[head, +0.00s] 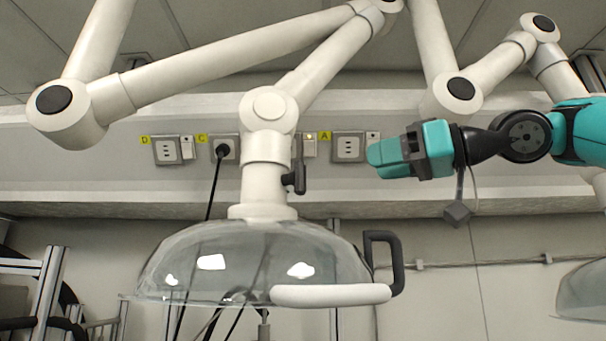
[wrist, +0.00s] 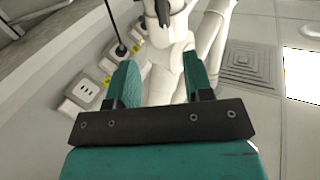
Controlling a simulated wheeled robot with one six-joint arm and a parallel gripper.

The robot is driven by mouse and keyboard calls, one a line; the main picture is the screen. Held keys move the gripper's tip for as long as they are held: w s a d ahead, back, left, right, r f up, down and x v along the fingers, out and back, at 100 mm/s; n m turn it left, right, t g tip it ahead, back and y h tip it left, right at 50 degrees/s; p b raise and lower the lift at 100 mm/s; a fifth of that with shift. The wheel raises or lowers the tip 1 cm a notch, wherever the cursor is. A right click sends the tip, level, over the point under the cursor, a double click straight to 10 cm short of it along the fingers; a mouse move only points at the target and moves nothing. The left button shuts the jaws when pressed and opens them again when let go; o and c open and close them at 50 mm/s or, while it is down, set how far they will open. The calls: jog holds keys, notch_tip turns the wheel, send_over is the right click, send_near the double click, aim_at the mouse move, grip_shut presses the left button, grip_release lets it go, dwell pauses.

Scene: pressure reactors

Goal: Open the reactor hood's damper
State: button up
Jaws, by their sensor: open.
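The reactor hood (head: 215,262) is a clear dome hanging from a white jointed arm, at the lower middle of the head view. Its damper (head: 297,179) is a small black lever on the right side of the white duct (head: 264,185) above the dome. The lever points roughly up and down. My teal gripper (head: 374,160) is open and empty, to the right of the lever and a little higher, apart from it. In the wrist view, a dark part that looks like the lever (wrist: 163,10) shows at the top edge, beyond my open fingers (wrist: 163,85).
Wall sockets (head: 348,147) with yellow labels line the wall behind. A black cable (head: 214,185) hangs from one. A black loop handle (head: 397,265) and a white bar (head: 330,295) sit on the hood's rim. Another clear hood (head: 583,290) stands at far right.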

aim_at(304, 175)
jog(key=p+x, duration=0.4)
jog(key=x, duration=1)
jog(key=shift+s+a+r, duration=0.15)
jog(key=shift+s, duration=0.05)
jog(key=shift+w+a+p, duration=0.25)
jog(key=shift+a+p, duration=0.05)
jog(key=shift+a, duration=0.1)
